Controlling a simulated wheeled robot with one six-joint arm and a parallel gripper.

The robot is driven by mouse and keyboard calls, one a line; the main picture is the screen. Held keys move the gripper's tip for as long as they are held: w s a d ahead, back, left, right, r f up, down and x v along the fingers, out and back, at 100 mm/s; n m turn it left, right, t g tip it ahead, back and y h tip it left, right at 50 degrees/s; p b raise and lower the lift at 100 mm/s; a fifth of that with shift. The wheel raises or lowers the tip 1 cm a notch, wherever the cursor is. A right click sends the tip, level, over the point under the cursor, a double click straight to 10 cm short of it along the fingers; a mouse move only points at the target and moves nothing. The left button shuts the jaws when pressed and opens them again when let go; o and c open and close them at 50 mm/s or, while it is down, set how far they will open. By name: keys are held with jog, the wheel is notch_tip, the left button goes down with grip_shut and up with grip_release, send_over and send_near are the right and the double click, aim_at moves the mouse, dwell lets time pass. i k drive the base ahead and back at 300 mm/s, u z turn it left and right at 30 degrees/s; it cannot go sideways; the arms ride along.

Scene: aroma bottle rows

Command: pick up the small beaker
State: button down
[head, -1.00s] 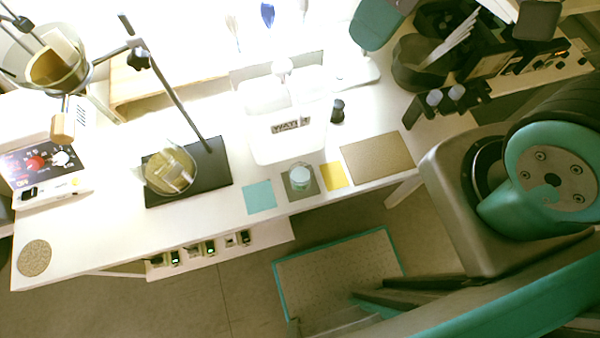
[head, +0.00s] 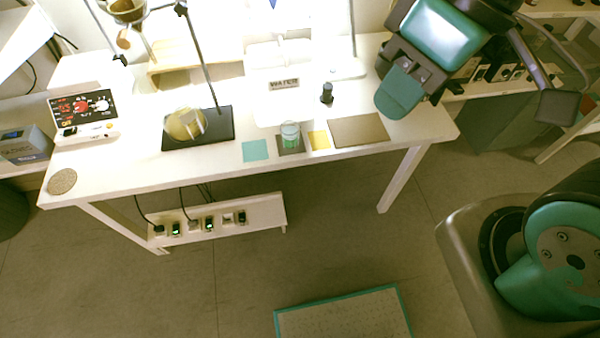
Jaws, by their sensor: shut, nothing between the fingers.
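The small beaker (head: 290,135) is a clear glass with pale green contents. It stands upright on a dark square mat (head: 291,149) near the table's front edge, between a teal square (head: 255,151) and a yellow square (head: 319,140). My gripper (head: 398,98), teal and dark grey, is above the right end of the table. It is well to the right of the beaker, apart from it, shut and empty. A larger round glass vessel (head: 185,124) with yellowish contents is at the black stand base, left of the small beaker.
A white table (head: 120,178) holds a hotplate (head: 84,112) at left, a stand rod (head: 200,60), a small black bottle (head: 327,93) and a brown mat (head: 358,130). Power sockets (head: 205,224) sit on a low shelf below. A teal-edged floor mat (head: 345,315) lies in front.

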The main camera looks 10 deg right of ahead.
aim_at(290, 130)
jog(key=z, duration=0.4)
jog(key=k, duration=0.15)
jog(key=u, duration=1.05)
jog(key=i, duration=0.95)
jog(key=z, duration=3.1)
jog(key=k, duration=0.65)
jog(key=u, duration=1.3)
